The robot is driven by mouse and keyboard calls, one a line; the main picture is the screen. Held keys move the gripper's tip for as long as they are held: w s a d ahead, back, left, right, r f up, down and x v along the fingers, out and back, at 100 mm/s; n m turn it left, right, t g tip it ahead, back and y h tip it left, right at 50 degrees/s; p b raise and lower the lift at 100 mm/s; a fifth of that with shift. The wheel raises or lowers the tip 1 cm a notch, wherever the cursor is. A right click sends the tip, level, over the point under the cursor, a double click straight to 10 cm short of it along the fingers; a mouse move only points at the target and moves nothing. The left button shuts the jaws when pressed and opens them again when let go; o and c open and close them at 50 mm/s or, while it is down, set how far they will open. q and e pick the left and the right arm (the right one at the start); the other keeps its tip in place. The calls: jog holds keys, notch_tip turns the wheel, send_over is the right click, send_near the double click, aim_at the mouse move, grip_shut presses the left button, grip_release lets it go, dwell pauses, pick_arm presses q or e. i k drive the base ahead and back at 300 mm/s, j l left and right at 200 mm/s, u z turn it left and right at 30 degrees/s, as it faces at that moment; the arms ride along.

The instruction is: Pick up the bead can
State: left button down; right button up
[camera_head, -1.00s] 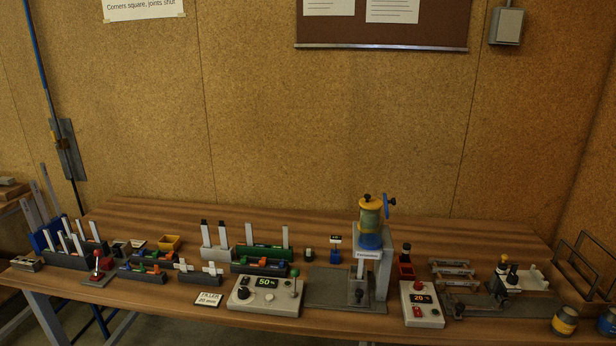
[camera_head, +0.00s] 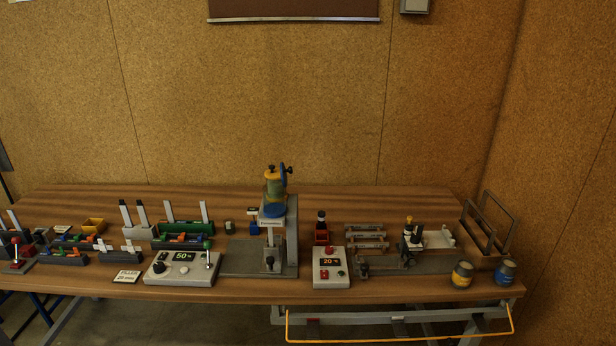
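Two small cans stand near the front right corner of the bench. One is yellow and grey (camera_head: 462,274); the other, to its right, is blue with a yellowish band (camera_head: 505,273). Their labels are too small to read, so I cannot tell which is the bead can. Both stand upright and apart from each other, with nothing touching them from above. Neither of my grippers is in view.
Behind the cans stands a dark frame rack (camera_head: 487,228). A grey rail with an orange bar (camera_head: 400,341) shows below the bench's front edge (camera_head: 390,295).

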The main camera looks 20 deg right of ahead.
aim_at(506, 271)
jog(key=k+l, duration=0.1)
jog(key=l, duration=0.3)
jog(key=k+l, duration=0.1)
jog(key=l, duration=0.35)
jog(key=z, duration=1.45)
jog(key=j+u, duration=0.1)
jog(key=u, duration=0.4)
jog(key=j+u, duration=0.1)
jog(key=u, duration=0.35)
jog(key=j+u, duration=0.1)
jog(key=u, duration=0.4)
jog(key=k+z, duration=0.1)
jog(key=z, duration=1.4)
